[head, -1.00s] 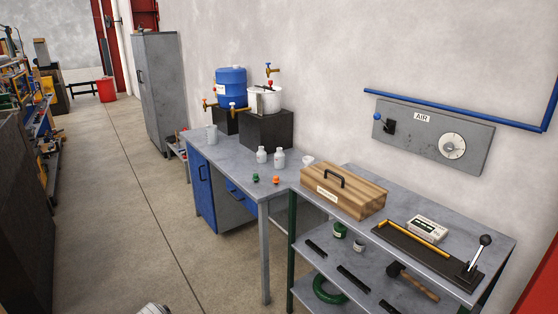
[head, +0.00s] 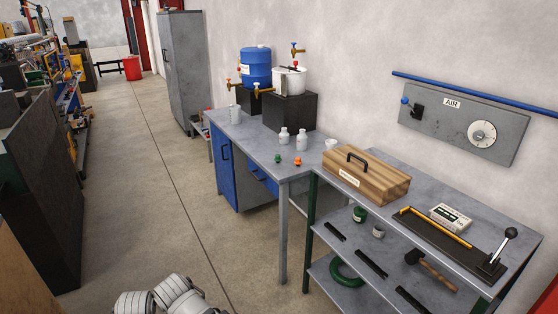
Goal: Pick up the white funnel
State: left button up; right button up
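A small white object that looks like the white funnel (head: 331,144) is on the grey workbench (head: 245,141), just behind the left end of a wooden box (head: 366,180). The box seems to hide its lower part, so its full shape is unclear. Two white bottles (head: 302,142) stand to its left. Neither of my grippers shows. Only white and grey rounded parts of my arm are in the bottom left of the head view, far from the bench.
A blue barrel (head: 256,66) and a white pot (head: 290,80) stand on black blocks at the bench's back. A green cap (head: 278,159) and an orange cap (head: 298,161) lie in front of the bottles. A lower-shelved table adjoins on the right. The floor left of the bench is clear.

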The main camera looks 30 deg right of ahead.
aim_at(331, 147)
jog(key=z, duration=1.45)
jog(key=i+j, duration=0.5)
jog(key=i, duration=0.15)
jog(key=i+j, duration=0.95)
jog(key=i, duration=0.3)
jog(key=i+j+u, duration=0.1)
jog(key=i+j, duration=0.4)
jog(key=i, duration=0.15)
